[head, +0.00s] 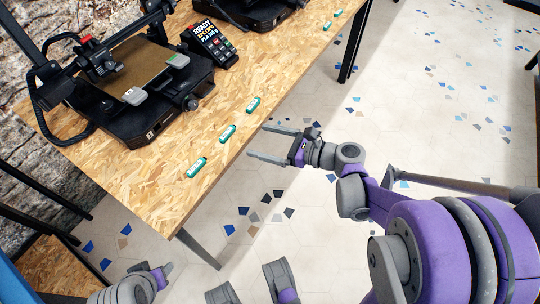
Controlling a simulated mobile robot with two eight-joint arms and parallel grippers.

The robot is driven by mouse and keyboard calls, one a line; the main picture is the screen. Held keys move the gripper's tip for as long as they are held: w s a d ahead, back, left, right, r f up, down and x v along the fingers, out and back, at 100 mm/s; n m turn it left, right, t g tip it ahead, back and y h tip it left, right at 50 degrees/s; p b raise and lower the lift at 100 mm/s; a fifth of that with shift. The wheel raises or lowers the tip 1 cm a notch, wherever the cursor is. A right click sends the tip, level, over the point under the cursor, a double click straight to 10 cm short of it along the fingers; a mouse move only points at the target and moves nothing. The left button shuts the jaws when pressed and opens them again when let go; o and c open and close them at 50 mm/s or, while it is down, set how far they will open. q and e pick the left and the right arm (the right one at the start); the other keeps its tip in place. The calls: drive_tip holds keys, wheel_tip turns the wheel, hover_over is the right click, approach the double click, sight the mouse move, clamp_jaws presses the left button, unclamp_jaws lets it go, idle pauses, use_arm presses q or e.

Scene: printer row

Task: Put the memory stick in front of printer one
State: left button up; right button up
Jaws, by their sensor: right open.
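Several small teal-and-white pieces that look like memory sticks lie along the table's front edge in the head view: one nearest me (196,167), a middle one (228,133) and a farther one (253,105). I cannot tell which is the task's stick. A black printer (125,115) with a tan bed stands behind them; its small front mark is too small to read. My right gripper (259,141) is open and empty, its fingers pointing at the table edge beside the middle piece. My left gripper (165,273) shows only partly at the bottom, away from the table.
The wood-chip table (180,200) has bare room around the sticks. A black sign (209,42) stands right of the printer. A second printer (255,12) and two more teal pieces (327,25) are farther along. Table legs (198,248) stand below the edge.

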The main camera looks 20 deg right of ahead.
drive_tip(key=s+a+f+n+g+h, duration=0.4)
drive_tip(key=s+a+f+n+g, duration=0.2)
drive_tip(key=s+n, duration=0.6)
drive_tip(key=s+d+f+n+g+h, duration=0.1)
drive_tip(key=s+d+n+h, duration=0.4)
drive_tip(key=n, duration=1)
drive_tip(key=shift+s+d+f+n+h, duration=0.4)
drive_tip(key=shift+s+h, duration=0.2)
drive_tip(key=shift+s, duration=0.1)
drive_tip(key=shift+r, duration=0.1)
